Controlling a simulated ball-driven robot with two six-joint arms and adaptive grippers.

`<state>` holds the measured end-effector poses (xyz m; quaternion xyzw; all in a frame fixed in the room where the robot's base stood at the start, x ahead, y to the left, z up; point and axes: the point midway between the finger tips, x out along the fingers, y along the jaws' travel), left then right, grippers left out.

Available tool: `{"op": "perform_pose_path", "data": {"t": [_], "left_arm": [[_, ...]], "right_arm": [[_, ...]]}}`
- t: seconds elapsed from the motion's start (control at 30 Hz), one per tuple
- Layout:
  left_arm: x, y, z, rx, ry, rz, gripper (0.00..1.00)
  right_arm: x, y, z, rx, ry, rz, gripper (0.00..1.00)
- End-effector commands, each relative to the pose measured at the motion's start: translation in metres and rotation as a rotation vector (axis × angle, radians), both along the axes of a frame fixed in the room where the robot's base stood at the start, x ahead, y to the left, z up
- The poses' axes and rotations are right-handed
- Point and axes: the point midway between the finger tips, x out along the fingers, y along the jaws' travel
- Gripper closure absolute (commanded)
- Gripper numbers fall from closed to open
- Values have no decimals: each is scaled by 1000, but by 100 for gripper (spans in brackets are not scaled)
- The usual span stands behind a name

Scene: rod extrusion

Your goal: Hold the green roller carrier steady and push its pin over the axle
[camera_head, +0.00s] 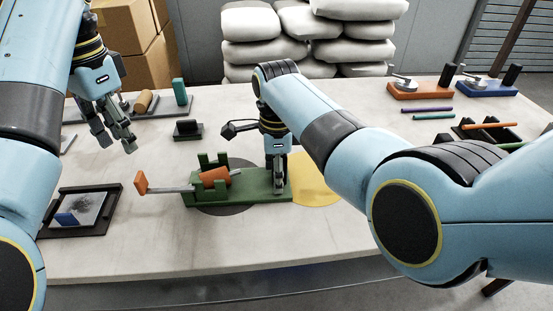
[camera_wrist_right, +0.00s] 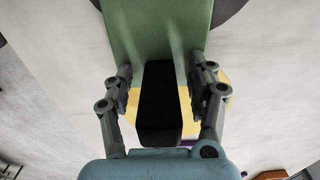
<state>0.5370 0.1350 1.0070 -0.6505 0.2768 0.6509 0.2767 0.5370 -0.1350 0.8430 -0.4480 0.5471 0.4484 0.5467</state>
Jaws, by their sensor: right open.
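The green roller carrier (camera_head: 240,190) lies at the middle of the table and also shows in the right wrist view (camera_wrist_right: 155,25). An orange roller (camera_head: 214,177) sits tilted between its uprights. A grey pin with an orange end plate (camera_head: 141,183) sticks out to the left of the carrier. My right gripper (camera_head: 278,178) is over the carrier's right end. In the right wrist view its open fingers (camera_wrist_right: 160,90) stand either side of the carrier's black grip (camera_wrist_right: 160,105), with gaps on both sides. My left gripper (camera_head: 118,142) hangs above the table, left of the carrier, empty with fingers apart.
A dark-framed tray (camera_head: 104,222) lies at front left. A small black block (camera_head: 187,130) and a green post (camera_head: 180,92) stand behind. Orange (camera_head: 421,91) and blue (camera_head: 487,88) carriers and several rods are at the right. The table between the tray and carrier is clear.

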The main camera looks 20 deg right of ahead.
Motion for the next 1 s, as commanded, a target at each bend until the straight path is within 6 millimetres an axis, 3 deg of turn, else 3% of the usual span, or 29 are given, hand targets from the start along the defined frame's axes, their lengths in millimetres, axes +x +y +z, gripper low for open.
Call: {"op": "perform_pose_path", "data": {"t": [0.3, 0.73, 0.9, 1.0], "left_arm": [[0, 0, 0, 0, 0, 0, 62], [0, 0, 0, 0, 0, 0, 62], [0, 0, 0, 0, 0, 0, 62], [0, 0, 0, 0, 0, 14, 69]], "right_arm": [[0, 0, -3, 0, 0, 0, 42], [0, 0, -3, 0, 0, 0, 99], [0, 0, -3, 0, 0, 0, 100], [0, 0, -3, 0, 0, 0, 100]]}}
